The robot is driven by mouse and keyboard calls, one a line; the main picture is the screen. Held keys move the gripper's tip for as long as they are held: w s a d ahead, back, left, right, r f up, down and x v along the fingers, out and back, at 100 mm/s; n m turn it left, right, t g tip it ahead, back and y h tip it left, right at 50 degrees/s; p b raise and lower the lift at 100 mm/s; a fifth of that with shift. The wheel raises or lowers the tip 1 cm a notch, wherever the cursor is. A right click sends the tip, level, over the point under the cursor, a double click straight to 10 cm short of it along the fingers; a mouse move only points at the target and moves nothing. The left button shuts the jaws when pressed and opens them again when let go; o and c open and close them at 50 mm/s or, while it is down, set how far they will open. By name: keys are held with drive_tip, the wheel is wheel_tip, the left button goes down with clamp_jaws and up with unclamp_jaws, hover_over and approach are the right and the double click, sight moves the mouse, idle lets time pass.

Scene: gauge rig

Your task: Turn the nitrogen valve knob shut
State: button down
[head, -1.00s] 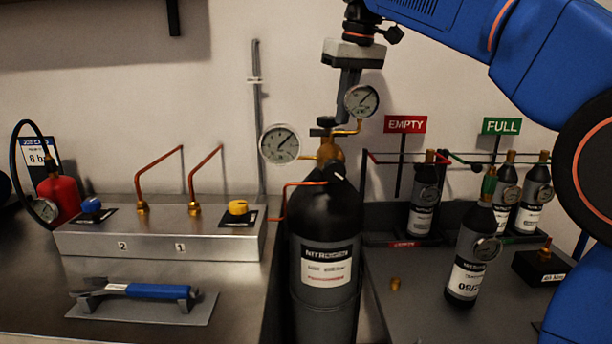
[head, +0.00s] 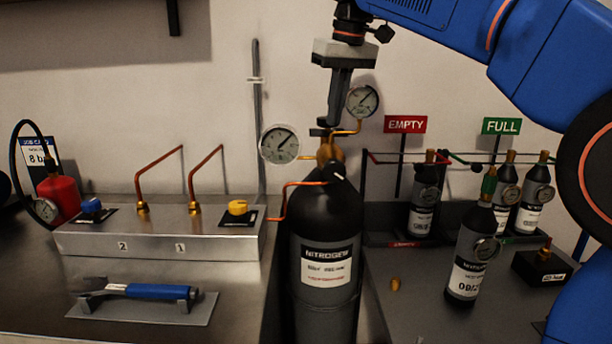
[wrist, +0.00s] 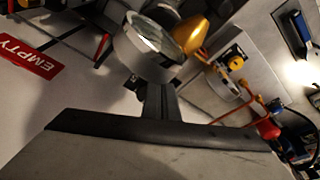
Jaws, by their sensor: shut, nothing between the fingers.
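The black nitrogen cylinder (head: 325,220) stands upright in the middle of the head view, with a brass valve (head: 330,150) on top. A small dark handle (head: 318,132) sits at the top of the valve, and a black knob with a white mark (head: 339,172) is lower on its front. I cannot tell for certain which is the valve knob. My gripper (head: 335,116) points down, shut and empty, with its tips at or just above the dark top handle; contact is unclear. In the wrist view its fingers (wrist: 158,104) reach toward the gauge and brass body (wrist: 192,30).
Two round gauges flank the valve, the left one (head: 279,144) and the right one (head: 362,101) close beside my fingers. A copper pipe (head: 290,195) runs left to a metal manifold (head: 160,242). Small bottles (head: 470,255) stand on the right bench.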

drive_tip(key=shift+a, duration=0.25)
idle(0.3)
drive_tip(key=shift+s, duration=0.4)
drive_tip(key=w+v, duration=0.1)
drive_tip(key=v, duration=0.4)
drive_tip(key=shift+a+r, duration=0.2)
drive_tip(key=shift+r, duration=0.35)
drive_tip(key=shift+d, duration=0.1)
wheel_tip(320, 180, down, 6)
drive_tip(key=w+d, duration=0.2)
drive_tip(key=shift+w+d, duration=0.15)
drive_tip(key=shift+d, duration=0.15)
idle(0.4)
drive_tip(key=shift+s+a, duration=0.55)
drive_tip(key=shift+a, duration=0.15)
idle(0.9)
